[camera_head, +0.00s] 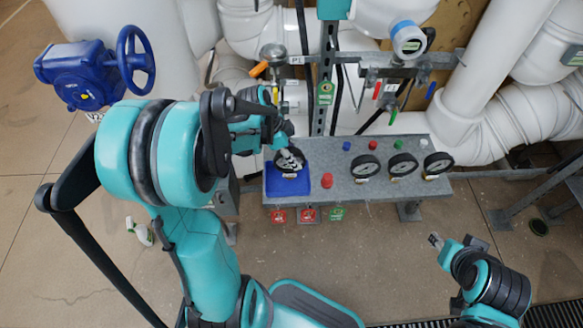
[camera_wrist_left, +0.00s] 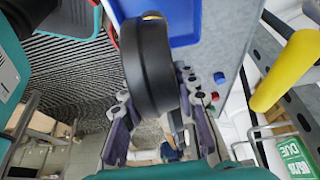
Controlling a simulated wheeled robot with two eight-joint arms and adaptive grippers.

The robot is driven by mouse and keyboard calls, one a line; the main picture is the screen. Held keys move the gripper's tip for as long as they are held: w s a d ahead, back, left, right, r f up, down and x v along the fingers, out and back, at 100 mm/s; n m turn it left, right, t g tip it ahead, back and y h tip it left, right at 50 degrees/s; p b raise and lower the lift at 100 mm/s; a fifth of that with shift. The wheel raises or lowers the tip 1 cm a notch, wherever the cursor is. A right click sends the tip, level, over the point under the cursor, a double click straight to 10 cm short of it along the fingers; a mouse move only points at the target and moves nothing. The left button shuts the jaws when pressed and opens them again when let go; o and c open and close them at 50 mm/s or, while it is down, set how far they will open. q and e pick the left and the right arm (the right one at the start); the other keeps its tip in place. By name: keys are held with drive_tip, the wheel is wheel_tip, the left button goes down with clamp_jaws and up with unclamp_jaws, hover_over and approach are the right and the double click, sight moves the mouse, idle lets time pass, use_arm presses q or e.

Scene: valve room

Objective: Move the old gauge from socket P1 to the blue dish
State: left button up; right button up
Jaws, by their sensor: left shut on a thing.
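The old gauge (camera_head: 287,163), a round black-rimmed dial, is at the blue dish (camera_head: 300,185) on the left end of the grey bench. My left gripper (camera_head: 290,155) is shut on it. In the left wrist view the black gauge body (camera_wrist_left: 148,65) is between the fingers of my left gripper (camera_wrist_left: 160,112), with the blue dish (camera_wrist_left: 178,22) behind it. I cannot tell whether the gauge touches the dish. The P1 label (camera_head: 296,60) is on the pipework behind; my left arm partly hides that area. My right gripper (camera_head: 436,241) is low at the right, away from the bench; its jaws are too small to read.
The grey bench (camera_head: 345,190) also bears several black gauges (camera_head: 403,164) at the right and small red, blue and green caps (camera_head: 327,181). A blue valve with a handwheel (camera_head: 135,60) is at the upper left. White pipes (camera_head: 470,120) stand behind the bench.

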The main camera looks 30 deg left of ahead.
use_arm(q)
drive_tip(key=shift+w+a+f, duration=0.3)
drive_tip(key=shift+a+f, duration=0.15)
drive_tip(key=shift+a, duration=0.15)
drive_tip(key=shift+f+b, duration=1.15)
drive_tip(key=shift+f, duration=0.75)
drive_tip(key=shift+f, duration=0.15)
drive_tip(key=o, duration=1)
drive_tip(key=shift+c, duration=0.2)
